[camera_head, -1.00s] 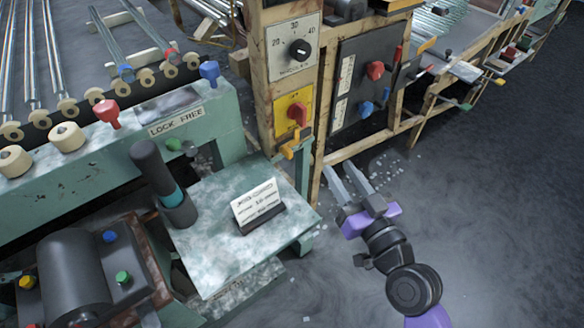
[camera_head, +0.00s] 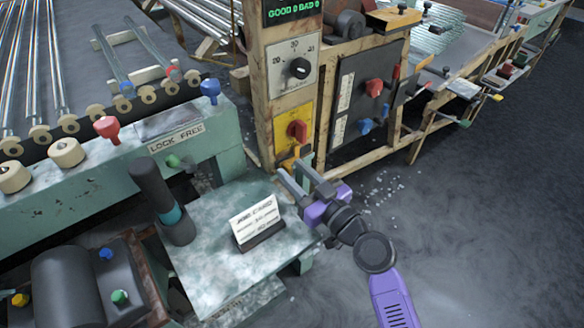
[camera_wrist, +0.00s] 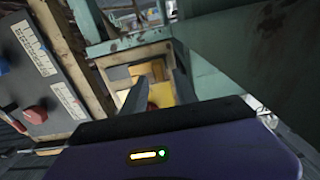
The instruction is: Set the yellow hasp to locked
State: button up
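The hasp's exact position, locked or not, is too small to read.
A green bench (camera_head: 215,262) with a job card (camera_head: 256,221) and a dark upright handle (camera_head: 155,190) stands left of my gripper. A dark panel (camera_head: 362,85) with red and blue knobs is to the right. The floor on the right is open.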

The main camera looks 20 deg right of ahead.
jog(key=shift+w+a, duration=0.2)
jog(key=shift+w, duration=0.4)
grip_shut()
dwell(1.1)
